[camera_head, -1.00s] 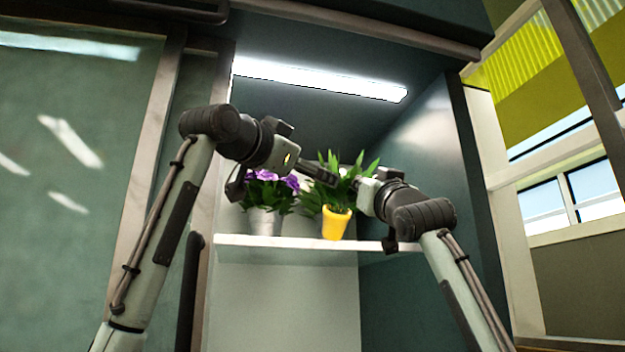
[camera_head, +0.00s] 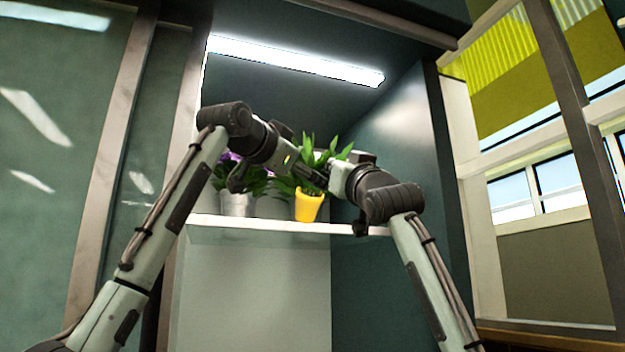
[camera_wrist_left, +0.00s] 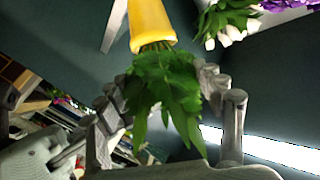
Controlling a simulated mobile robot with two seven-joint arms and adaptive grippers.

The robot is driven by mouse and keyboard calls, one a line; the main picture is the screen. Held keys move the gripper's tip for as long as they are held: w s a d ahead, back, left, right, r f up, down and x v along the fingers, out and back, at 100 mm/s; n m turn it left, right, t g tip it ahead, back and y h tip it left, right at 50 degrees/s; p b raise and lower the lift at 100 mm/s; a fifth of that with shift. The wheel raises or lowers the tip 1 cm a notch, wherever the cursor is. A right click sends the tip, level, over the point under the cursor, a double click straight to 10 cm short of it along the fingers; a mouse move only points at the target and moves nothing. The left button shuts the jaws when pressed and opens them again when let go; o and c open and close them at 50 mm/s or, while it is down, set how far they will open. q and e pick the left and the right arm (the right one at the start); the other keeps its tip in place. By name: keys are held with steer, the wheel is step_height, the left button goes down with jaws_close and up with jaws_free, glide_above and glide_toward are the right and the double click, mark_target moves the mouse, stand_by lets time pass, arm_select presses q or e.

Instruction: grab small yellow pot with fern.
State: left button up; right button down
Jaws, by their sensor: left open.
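The small yellow pot (camera_head: 309,206) stands upright on the white shelf, with its green fern (camera_head: 318,155) spreading above the rim. In the left wrist view the yellow pot (camera_wrist_left: 150,24) appears upside down at the top, and the fern's leaves (camera_wrist_left: 165,90) hang between the two fingers. My left gripper (camera_head: 312,177) is open in front of the fern, just above the pot's rim, and hides part of the leaves. My right gripper (camera_head: 336,177) is close to the fern's right side. Its fingers are too small and overlapped to judge.
A grey metal pot (camera_head: 238,203) with purple flowers stands to the left on the shelf (camera_head: 275,231), partly behind my left arm. The alcove's dark side wall (camera_head: 390,130) is on the right. A bright lamp strip (camera_head: 295,60) runs overhead. Both my grippers are very near each other.

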mark_target(314, 195)
arm_select(q)
steer(key=shift+x, duration=2.45)
arm_select(e)
steer(key=shift+w+f, duration=0.15)
arm_select(q)
steer(key=shift+c, duration=0.2)
jaws_close()
arm_select(e)
steer(key=shift+r, duration=0.7)
arm_select(q)
steer(key=shift+w+f, duration=0.1)
arm_select(e)
steer(key=s+d+f, duration=0.1)
steer(key=s+d, duration=0.1)
steer(key=s, duration=0.6)
steer(key=s+d+f, duration=0.1)
steer(key=s+d, duration=0.2)
steer(key=s, duration=0.4)
steer(key=shift+s+f, duration=0.3)
steer(key=shift+s, duration=0.05)
